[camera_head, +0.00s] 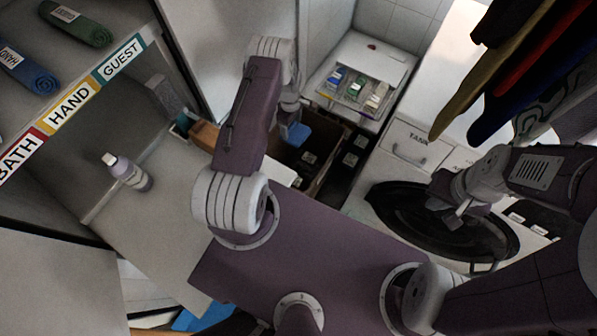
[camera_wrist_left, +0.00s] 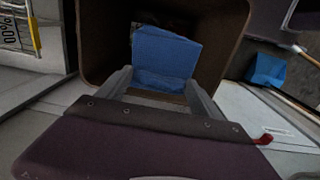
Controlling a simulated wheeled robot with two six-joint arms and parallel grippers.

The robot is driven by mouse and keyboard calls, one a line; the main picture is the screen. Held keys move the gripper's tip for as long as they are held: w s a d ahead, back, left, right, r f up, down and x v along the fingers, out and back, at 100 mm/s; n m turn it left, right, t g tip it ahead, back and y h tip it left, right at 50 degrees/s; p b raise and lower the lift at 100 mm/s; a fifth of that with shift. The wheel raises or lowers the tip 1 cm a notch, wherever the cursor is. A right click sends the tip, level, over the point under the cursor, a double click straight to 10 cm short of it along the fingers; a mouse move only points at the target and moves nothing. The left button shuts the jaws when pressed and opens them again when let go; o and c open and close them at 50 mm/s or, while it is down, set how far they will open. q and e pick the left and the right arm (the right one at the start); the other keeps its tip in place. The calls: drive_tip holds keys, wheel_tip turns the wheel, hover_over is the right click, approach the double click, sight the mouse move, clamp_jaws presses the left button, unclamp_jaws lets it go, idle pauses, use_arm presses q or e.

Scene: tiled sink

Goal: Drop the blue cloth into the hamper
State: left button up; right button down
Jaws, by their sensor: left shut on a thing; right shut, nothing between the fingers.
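The blue cloth (camera_wrist_left: 165,52) is pinched between the fingers of my left gripper (camera_wrist_left: 158,88) in the left wrist view. In the head view the cloth (camera_head: 298,134) shows beside my left arm, over the brown hamper (camera_head: 328,172). In the wrist view the hamper (camera_wrist_left: 94,42) opens behind the cloth, which sits within its outline. I cannot tell how far the cloth is above the hamper's floor. My left fingers are largely hidden by the arm in the head view. My right gripper (camera_head: 455,212) is shut and empty above a dark round opening.
The dark round opening (camera_head: 400,215) is at the right, below hanging clothes (camera_head: 520,60). A bottle (camera_head: 127,172) stands on the left surface, near a shelf with rolled towels (camera_head: 75,23). Small packets sit on a tray (camera_head: 345,98) behind the hamper. Another blue piece (camera_wrist_left: 268,69) lies at right.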

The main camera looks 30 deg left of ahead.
sight(292, 129)
use_arm(q)
wheel_tip(292, 129, down, 4)
drive_tip(key=shift+f+b, duration=0.25)
drive_tip(key=shift+b, duration=1)
drive_tip(key=o, duration=1.4)
drive_tip(key=shift+r, duration=0.1)
wheel_tip(292, 129, up, 9)
